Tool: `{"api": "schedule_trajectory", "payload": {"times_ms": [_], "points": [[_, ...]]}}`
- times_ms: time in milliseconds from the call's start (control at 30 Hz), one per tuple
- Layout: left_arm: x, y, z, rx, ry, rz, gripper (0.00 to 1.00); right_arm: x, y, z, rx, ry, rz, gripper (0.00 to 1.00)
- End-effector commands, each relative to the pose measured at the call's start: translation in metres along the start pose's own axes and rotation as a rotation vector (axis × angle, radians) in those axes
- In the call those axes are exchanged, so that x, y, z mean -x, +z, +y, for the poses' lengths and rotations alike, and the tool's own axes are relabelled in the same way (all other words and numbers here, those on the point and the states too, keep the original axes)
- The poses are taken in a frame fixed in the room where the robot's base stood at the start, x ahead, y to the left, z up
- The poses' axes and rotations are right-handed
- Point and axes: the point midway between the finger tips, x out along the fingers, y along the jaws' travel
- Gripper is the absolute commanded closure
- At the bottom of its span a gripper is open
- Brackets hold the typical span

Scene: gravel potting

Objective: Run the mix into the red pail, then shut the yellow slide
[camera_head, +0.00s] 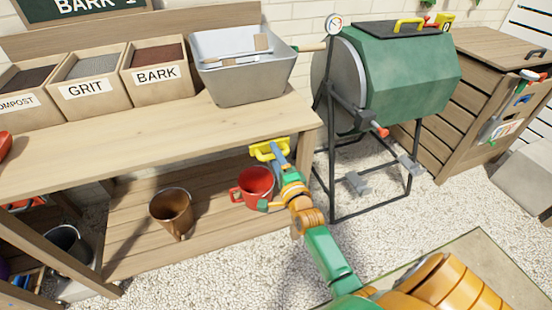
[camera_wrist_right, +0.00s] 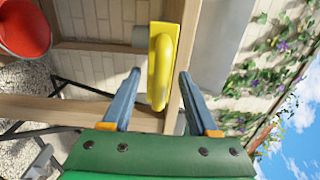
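The yellow slide (camera_head: 268,149) sits at the bench's front edge, under the grey tub (camera_head: 243,84). In the right wrist view its yellow handle (camera_wrist_right: 161,62) is ahead of and between my fingers. My right gripper (camera_head: 278,152) is open at the slide, and in the wrist view (camera_wrist_right: 157,92) a gap shows on both sides of the handle. The red pail (camera_head: 254,184) is below the slide, partly behind my gripper; its red inside (camera_wrist_right: 24,28) shows in the wrist view with no mix visible. I cannot tell whether the slide is open. My left gripper is out of view.
Bins labelled compost, grit and bark (camera_head: 155,76) stand on the bench (camera_head: 150,132). A brown pot (camera_head: 172,210) stands on the lower shelf (camera_head: 130,245). A green drum (camera_head: 405,80) on a black frame is to the right. Gravel floor lies open in front.

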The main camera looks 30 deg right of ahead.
Motion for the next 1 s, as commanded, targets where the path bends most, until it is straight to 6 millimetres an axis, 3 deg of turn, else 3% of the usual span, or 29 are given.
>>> {"api": "schedule_trajectory", "payload": {"times_ms": [33,200,1000], "points": [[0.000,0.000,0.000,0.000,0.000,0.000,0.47,0.000,0.000,0.000,0.000,0.000,0.000,0.57],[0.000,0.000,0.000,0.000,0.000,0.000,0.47,0.000,0.000,0.000,0.000,0.000,0.000,1.00],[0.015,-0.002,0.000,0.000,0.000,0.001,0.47,0.021,0.000,0.000,0.001,0.003,0.000,1.00]]}}
